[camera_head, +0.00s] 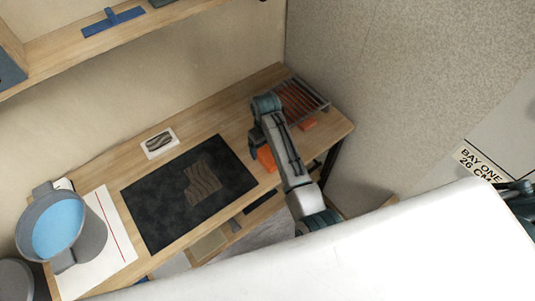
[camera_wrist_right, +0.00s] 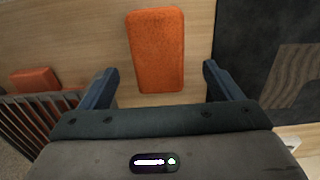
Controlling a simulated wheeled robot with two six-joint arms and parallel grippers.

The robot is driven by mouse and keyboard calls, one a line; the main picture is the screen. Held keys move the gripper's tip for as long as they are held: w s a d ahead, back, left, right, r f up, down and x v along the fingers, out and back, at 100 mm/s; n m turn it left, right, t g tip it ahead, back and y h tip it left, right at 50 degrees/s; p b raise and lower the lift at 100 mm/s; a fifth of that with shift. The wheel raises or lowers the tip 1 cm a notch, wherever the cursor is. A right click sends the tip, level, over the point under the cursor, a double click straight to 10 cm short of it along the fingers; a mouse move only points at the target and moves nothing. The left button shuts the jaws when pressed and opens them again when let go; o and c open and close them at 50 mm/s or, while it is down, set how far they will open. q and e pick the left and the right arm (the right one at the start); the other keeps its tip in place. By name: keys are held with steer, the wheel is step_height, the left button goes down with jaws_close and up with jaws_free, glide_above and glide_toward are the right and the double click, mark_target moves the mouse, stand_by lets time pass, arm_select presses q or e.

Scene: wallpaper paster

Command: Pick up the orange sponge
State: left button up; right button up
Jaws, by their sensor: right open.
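The orange sponge (camera_wrist_right: 157,50) lies flat on the wooden table in the right wrist view, a long rounded block. In the head view the sponge (camera_head: 266,158) shows partly behind my right arm, just right of the dark mat. My right gripper (camera_wrist_right: 159,73) is open, with its two dark fingers apart to the left and right of the sponge's near part. Nothing is held, and I see no contact. In the head view the arm hides most of the right gripper. My left gripper is not in view.
A second orange block (camera_head: 307,125) lies beside a slatted rack (camera_head: 299,99) at the table's right end; both show in the wrist view. The dark mat (camera_head: 150,210) bears a patterned piece. A grey bucket with blue contents (camera_head: 58,228) stands at left. A wall rises behind.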

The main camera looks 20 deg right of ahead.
mark_target(268, 155)
steer(key=shift+f, duration=0.35)
step_height(268, 155, down, 4)
steer(key=shift+s+d+f+p, duration=0.1)
steer(key=shift+d+p, duration=0.05)
steer(key=shift+p, duration=0.95)
steer(key=shift+f, duration=0.5)
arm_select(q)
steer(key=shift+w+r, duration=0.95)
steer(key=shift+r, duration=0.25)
arm_select(e)
steer(key=c, duration=1.1)
